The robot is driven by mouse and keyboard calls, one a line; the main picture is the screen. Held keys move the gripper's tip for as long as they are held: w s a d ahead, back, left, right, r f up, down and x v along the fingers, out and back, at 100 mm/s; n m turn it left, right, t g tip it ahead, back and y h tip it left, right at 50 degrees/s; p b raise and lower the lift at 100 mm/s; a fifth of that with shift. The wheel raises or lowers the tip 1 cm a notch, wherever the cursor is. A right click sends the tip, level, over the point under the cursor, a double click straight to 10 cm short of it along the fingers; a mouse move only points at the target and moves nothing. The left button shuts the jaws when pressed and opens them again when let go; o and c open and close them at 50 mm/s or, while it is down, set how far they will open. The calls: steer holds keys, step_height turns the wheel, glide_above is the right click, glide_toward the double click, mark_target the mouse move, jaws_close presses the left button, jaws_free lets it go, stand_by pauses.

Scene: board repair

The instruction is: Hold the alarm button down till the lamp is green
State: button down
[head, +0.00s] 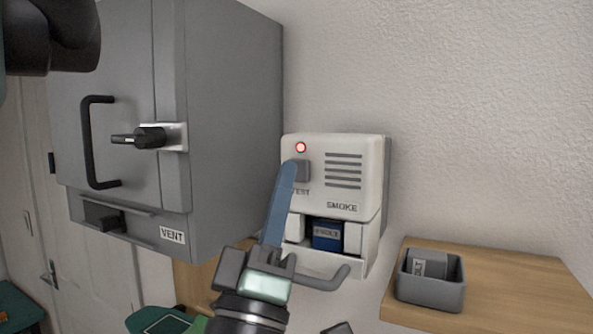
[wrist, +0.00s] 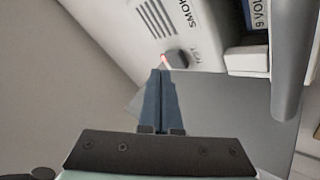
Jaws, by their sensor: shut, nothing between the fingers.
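The smoke alarm (head: 343,172) is a white box on the wall with a slotted grille and the word SMOKE. Its small lamp (head: 300,147) glows red with a pale centre. The grey test button (head: 302,171) sits below the lamp, partly hidden by my gripper (head: 293,165). My gripper is shut and empty, its blue fingers pointing up at the button. In the wrist view the fingertips (wrist: 161,73) are at or just short of the button (wrist: 177,58); I cannot tell whether they touch. The lamp (wrist: 163,59) shows red there too.
A blue 9 volt battery (head: 327,235) sits in the alarm's open lower bay. A grey bin (head: 430,292) with a grey battery (head: 427,264) stands on a wooden shelf (head: 510,285) at right. A grey cabinet (head: 235,130) marked VENT stands close on the left.

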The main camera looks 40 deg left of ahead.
steer(key=shift+w, duration=0.2)
steer(key=shift+w+a, duration=0.1)
steer(key=shift+w, duration=0.15)
steer(key=shift+w+b, duration=0.3)
steer(key=shift+w, duration=0.1)
stand_by(2.4)
stand_by(0.4)
steer(key=shift+s, duration=0.85)
steer(key=s, duration=0.2)
steer(key=s+d, duration=0.1)
steer(key=s, duration=0.1)
steer(key=shift+s+d, duration=0.2)
steer(key=shift+s, duration=0.2)
